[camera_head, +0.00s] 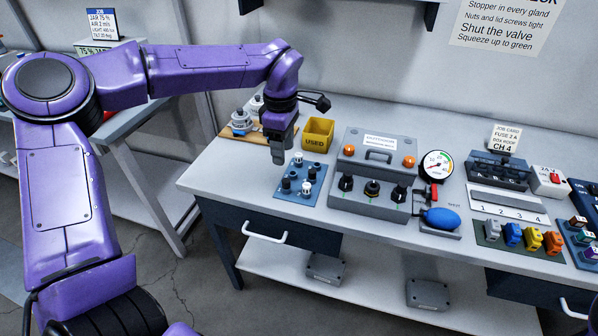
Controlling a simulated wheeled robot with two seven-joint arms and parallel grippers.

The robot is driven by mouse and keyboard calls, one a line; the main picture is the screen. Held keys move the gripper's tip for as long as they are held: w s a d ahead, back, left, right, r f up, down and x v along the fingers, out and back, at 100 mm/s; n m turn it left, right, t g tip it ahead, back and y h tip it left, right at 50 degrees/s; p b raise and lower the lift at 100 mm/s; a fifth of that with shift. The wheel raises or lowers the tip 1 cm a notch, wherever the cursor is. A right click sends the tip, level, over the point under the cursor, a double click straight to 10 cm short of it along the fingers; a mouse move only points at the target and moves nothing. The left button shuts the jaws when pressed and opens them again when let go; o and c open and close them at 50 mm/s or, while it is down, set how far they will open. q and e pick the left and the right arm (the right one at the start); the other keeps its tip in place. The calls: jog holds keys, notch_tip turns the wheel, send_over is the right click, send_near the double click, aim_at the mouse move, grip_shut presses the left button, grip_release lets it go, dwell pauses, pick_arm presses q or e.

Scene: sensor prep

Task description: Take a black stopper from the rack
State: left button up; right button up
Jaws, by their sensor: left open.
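A blue rack (299,179) lies on the bench and holds several small stoppers. Some are black, such as the black stopper (286,185) near its left side, and some have white tops, such as the white stopper (306,188). My left gripper (278,160) points down just behind and left of the rack, above the bench. It is apart from the stoppers as far as I can see, and I see nothing between its fingers. My right gripper is not in view.
A yellow bin marked USED (318,133) stands behind the rack. A grey box with knobs (374,178) is to its right, with a gauge (436,165) and a blue bulb (441,217) further right. A wooden board with fittings (240,127) is at the left.

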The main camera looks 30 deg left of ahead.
aim_at(286, 181)
pick_arm(q)
jog(key=f, duration=0.9)
jog(key=shift+w+d+f, duration=0.1)
jog(key=shift+w+f, duration=0.15)
jog(key=shift+f, duration=0.1)
jog(key=shift+s+f, duration=0.1)
jog(key=shift+f, duration=0.15)
grip_shut()
